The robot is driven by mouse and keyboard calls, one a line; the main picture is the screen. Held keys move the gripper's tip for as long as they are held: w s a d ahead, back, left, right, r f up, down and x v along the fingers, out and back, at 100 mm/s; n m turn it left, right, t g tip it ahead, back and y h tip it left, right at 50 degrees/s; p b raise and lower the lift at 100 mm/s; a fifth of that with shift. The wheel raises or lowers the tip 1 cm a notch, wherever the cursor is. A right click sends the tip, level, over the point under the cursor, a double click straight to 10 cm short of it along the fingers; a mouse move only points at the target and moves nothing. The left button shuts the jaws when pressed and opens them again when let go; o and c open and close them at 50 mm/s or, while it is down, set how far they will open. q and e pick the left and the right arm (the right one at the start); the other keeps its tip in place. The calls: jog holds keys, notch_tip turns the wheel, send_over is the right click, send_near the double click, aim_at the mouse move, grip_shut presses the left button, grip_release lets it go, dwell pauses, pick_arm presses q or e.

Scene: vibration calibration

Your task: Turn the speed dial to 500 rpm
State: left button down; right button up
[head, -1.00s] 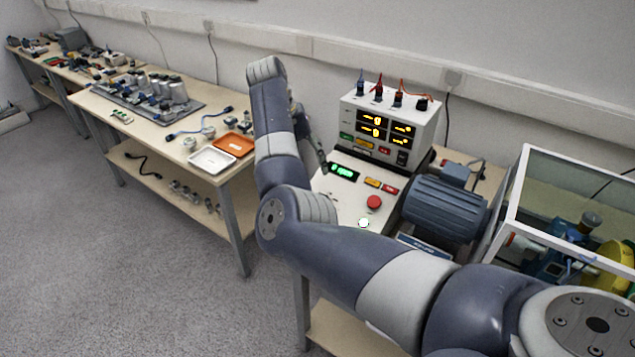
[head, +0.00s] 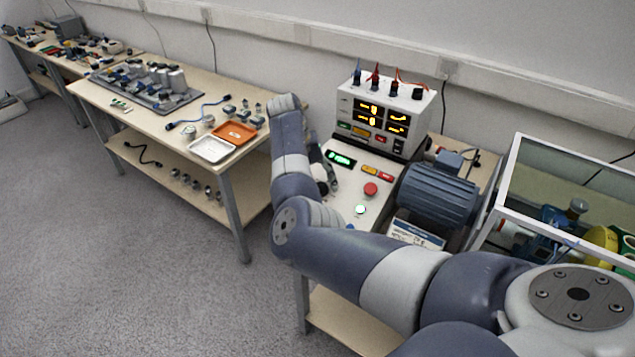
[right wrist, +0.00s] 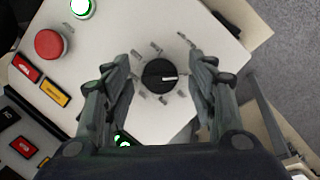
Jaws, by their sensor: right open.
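The speed dial is a round black knob (right wrist: 160,75) with a white pointer line, seen in the right wrist view on the white control panel (right wrist: 140,25). Small markings ring it, too small to read. The pointer lies to the right in that view. My right gripper (right wrist: 160,92) is open, with one finger on each side of the knob and a gap on both sides. In the head view my right gripper (head: 328,172) is mostly hidden behind my arm, over the panel's left part, and the dial is hidden there. A green display (head: 340,159) is lit. My left gripper is not in view.
A red mushroom button (head: 370,189) and a lit green-white button (head: 360,209) sit on the panel near the dial. A power supply box (head: 385,115) stands behind. A blue motor (head: 438,195) and a clear-walled case (head: 510,170) stand to the right.

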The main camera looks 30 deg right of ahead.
jog(key=c, duration=0.9)
jog(key=shift+c, duration=0.6)
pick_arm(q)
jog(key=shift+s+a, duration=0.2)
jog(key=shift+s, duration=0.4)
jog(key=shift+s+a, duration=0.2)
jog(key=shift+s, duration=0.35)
